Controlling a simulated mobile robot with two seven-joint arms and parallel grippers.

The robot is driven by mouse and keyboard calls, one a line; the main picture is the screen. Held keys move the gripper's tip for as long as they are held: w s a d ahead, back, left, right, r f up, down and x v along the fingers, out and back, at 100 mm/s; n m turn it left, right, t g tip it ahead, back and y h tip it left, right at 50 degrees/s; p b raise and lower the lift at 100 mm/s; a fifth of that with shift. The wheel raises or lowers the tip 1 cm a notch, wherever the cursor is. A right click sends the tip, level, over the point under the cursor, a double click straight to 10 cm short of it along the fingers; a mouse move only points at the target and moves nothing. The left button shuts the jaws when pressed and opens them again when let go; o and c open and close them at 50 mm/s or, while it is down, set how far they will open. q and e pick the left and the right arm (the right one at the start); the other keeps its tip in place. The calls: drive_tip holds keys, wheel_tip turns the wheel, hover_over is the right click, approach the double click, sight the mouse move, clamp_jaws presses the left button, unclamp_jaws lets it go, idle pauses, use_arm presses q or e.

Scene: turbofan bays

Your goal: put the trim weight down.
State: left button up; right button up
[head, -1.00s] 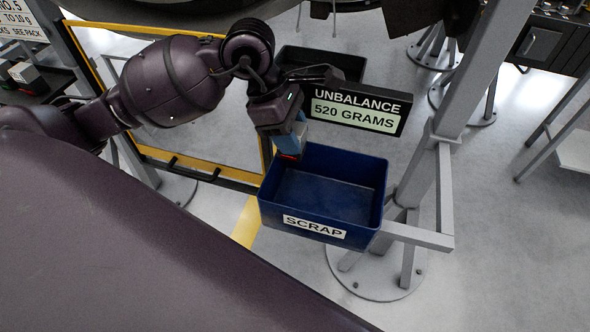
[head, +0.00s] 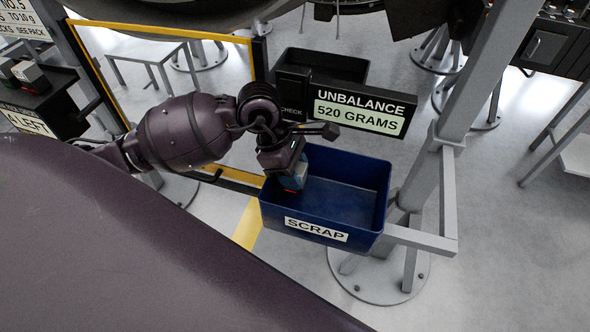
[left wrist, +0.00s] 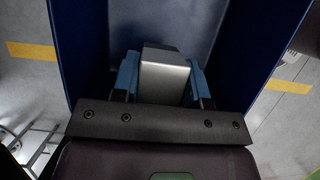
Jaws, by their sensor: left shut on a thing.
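The trim weight (left wrist: 164,74) is a grey metal block in the left wrist view, held between the blue fingers of my left gripper (left wrist: 163,82). In the head view my left gripper (head: 294,180) points down into the left part of the blue scrap bin (head: 318,232). The bin is open and labelled SCRAP. The gripper is shut on the weight, and the bin walls stand on both sides of it in the left wrist view. The weight is mostly hidden in the head view. I cannot tell whether it touches the bin floor. My right gripper is not in view.
A black sign (head: 360,108) reading UNBALANCE 520 GRAMS stands behind the bin. A dark bin (head: 345,68) labelled CHECK is behind it. A grey post (head: 445,150) rises at the right. A yellow-edged frame (head: 160,32) stands at the left.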

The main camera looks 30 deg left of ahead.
use_arm(q)
drive_tip(key=shift+f, duration=0.25)
drive_tip(key=shift+f+b, duration=0.1)
drive_tip(key=shift+b, duration=0.2)
drive_tip(key=shift+f, duration=0.25)
drive_tip(key=o, duration=0.8)
drive_tip(key=shift+o, duration=1.4)
